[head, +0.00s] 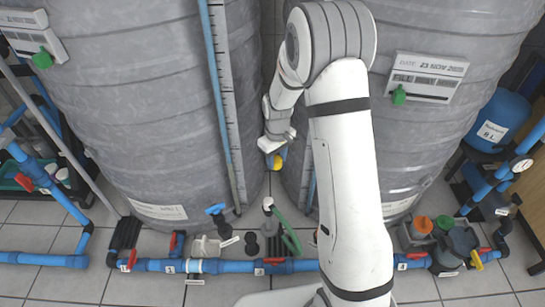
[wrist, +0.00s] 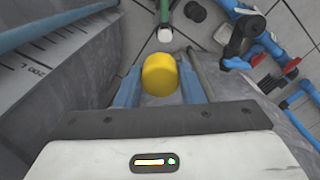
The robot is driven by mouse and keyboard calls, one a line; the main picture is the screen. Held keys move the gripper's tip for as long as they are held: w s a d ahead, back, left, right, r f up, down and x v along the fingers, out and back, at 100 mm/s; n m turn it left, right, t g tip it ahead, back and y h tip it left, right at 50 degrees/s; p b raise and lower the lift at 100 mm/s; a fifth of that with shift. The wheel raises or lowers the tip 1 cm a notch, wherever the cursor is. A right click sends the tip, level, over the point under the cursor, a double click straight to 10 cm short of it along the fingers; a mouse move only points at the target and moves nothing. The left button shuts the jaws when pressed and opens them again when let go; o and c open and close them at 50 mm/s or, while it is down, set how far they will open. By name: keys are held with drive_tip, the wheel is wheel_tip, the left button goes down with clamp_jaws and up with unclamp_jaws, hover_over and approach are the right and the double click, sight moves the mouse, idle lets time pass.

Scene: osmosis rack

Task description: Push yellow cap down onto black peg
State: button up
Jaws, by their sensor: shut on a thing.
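My gripper (wrist: 160,88) is shut on the yellow cap (wrist: 159,74), which sits between its blue fingers in the wrist view. In the head view the gripper (head: 273,157) hangs between the two big grey tanks, with a sliver of the yellow cap (head: 279,160) showing below it. A short black round piece (head: 251,243) stands on the floor by the blue pipe. It also shows in the wrist view (wrist: 195,11), above and right of the cap and apart from it. I cannot tell for sure whether it is the black peg.
Grey tanks (head: 140,100) crowd both sides of the gripper. A blue pipe (head: 225,266) with red-handled valves runs along the floor. Orange and grey fittings (head: 423,226) stand at right.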

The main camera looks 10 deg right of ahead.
drive_tip(key=s+a+f+n, duration=0.1)
drive_tip(key=a+f+n, duration=0.2)
drive_tip(key=f+n, duration=0.4)
drive_tip(key=a+f+n, duration=0.4)
drive_tip(key=f+n, duration=0.1)
drive_tip(key=f, duration=0.4)
drive_tip(key=n+b, duration=0.2)
drive_tip(key=n, duration=0.8)
hover_over(251, 234)
wheel_tip(251, 234, down, 13)
drive_tip(key=shift+s+a, duration=0.1)
drive_tip(key=shift+m, duration=0.3)
drive_tip(key=shift+f+b, duration=1.65)
drive_tip(key=shift+f, duration=1.25)
drive_tip(key=shift+f+b, duration=0.4)
drive_tip(key=shift+b, duration=0.15)
drive_tip(key=o, duration=1)
drive_tip(key=shift+r, duration=0.2)
wheel_tip(251, 234, up, 8)
drive_tip(key=p, duration=0.3)
drive_tip(key=shift+f, duration=0.25)
